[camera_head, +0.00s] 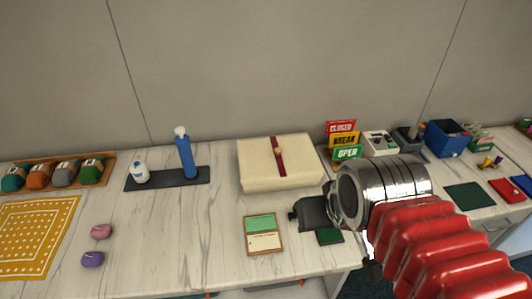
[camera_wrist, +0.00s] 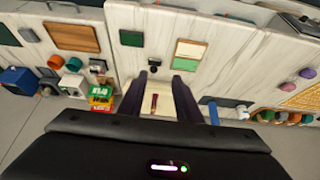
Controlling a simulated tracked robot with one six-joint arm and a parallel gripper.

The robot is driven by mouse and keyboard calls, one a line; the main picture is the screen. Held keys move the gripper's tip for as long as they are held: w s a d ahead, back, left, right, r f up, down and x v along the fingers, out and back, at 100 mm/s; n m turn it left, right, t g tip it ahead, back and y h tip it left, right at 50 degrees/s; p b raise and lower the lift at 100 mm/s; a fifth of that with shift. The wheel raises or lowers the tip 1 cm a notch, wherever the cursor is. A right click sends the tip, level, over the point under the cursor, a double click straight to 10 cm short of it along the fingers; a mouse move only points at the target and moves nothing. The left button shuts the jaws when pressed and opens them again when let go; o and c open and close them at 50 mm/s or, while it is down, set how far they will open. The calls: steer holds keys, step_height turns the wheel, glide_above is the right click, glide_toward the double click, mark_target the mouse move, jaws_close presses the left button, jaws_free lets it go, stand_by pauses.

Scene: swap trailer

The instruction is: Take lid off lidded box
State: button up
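The lidded box (camera_head: 257,178) is cream-coloured and stands on the marble-look counter near the back wall. Its lid (camera_head: 255,149) is on, with a dark red band across it and a small brownish knob (camera_head: 279,152) in the middle. My gripper (camera_head: 302,214) is in front of the box, toward its right side, apart from it. In the wrist view, my gripper (camera_wrist: 160,76) shows two separated dark fingers with nothing held. Part of the box (camera_wrist: 166,101) and its red band show beyond and between them; the rest is hidden by my gripper body.
A green-and-cream card (camera_head: 264,235) and a dark green pad (camera_head: 329,236) lie in front of the box. A blue bottle (camera_head: 186,158) and a white bottle (camera_head: 140,173) stand left on a dark tray. Coloured signs (camera_head: 344,140) stand right of the box.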

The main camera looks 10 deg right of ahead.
steer(key=shift+o, duration=0.6)
steer(key=shift+o, duration=0.6)
steer(key=shift+w+r, duration=0.15)
steer(key=w+a+r+m+g, duration=0.1)
steer(key=w+r+m, duration=0.15)
steer(key=w, duration=0.65)
steer(key=w+r+m+g, duration=0.15)
steer(key=w+r, duration=0.25)
steer(key=w, duration=0.6)
steer(key=w+f+m+g, duration=0.1)
steer(key=w+f+m, duration=0.1)
steer(key=w, duration=0.6)
steer(key=w+a+f+m+g+h, duration=0.1)
steer(key=w+f+m, duration=0.2)
steer(key=w, duration=0.6)
steer(key=shift+w+a+f, duration=0.25)
steer(key=shift+a+f, duration=0.05)
steer(key=shift+f, duration=0.15)
